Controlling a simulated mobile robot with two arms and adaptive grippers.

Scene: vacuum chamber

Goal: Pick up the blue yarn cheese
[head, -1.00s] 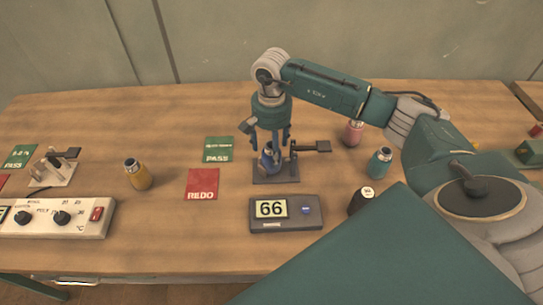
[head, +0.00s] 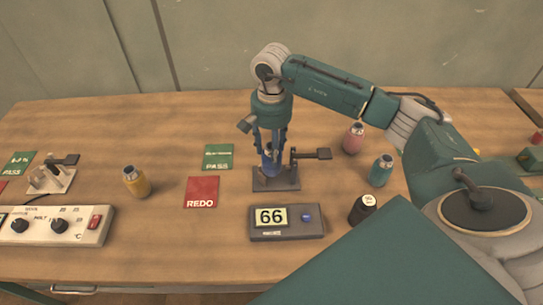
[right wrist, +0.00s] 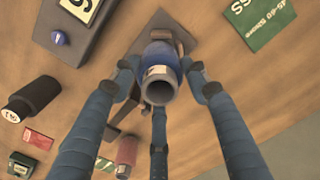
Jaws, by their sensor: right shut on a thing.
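The blue yarn cheese (head: 270,163) is a small blue cylinder with a grey hollow tube end, upright over a dark stand with a side lever (head: 285,183). My right gripper (head: 269,150) comes down from above and is shut on it. In the right wrist view, the three fingers surround the blue cheese (right wrist: 158,69), with its open tube end facing the camera. I cannot tell whether its bottom still touches the stand's plate. My left gripper is not in view.
A display box reading 66 (head: 287,221) stands in front. Pink (head: 353,139), teal (head: 380,171) and black (head: 363,209) cylinders stand right. A yellow one (head: 136,182), red REDO card (head: 201,192), green PASS card (head: 218,157) and control box (head: 55,225) lie left.

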